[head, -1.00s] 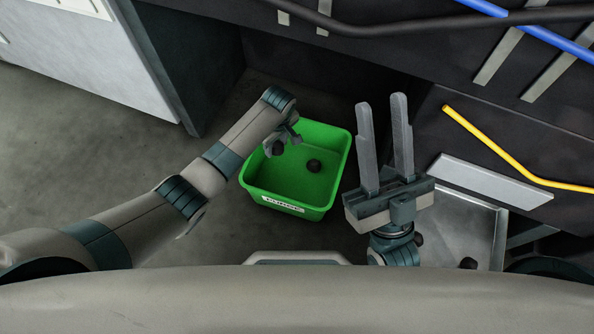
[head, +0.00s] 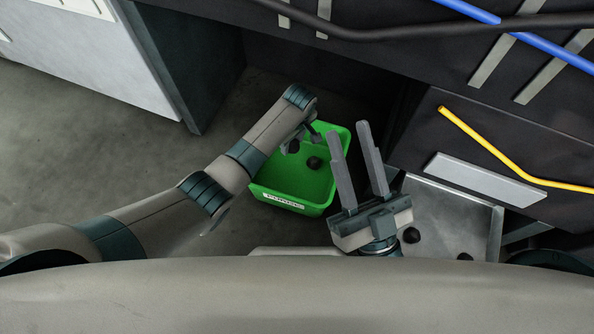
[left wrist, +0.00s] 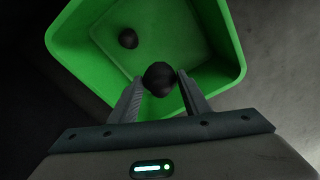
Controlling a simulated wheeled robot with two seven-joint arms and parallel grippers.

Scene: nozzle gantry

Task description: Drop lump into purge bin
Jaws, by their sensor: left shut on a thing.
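The green purge bin (head: 285,206) stands on the floor with a white label on its near side. One dark lump (head: 314,163) lies on its floor; it also shows in the left wrist view (left wrist: 128,38). My left gripper (left wrist: 160,80) is shut on another dark lump (left wrist: 158,79), held between its fingertips over the bin (left wrist: 232,40). In the head view this held lump (head: 293,147) is partly hidden by my wrist. My right gripper (head: 348,130) is open and empty, its fingers upright in the picture beside the bin's right edge.
A grey metal tray (head: 455,215) at the right has dark lumps (head: 411,235) on or by it. A dark gantry bench with a grey bar (head: 485,178), a yellow tube (head: 490,152) and a blue tube (head: 545,48) fills the upper right. Floor at left is clear.

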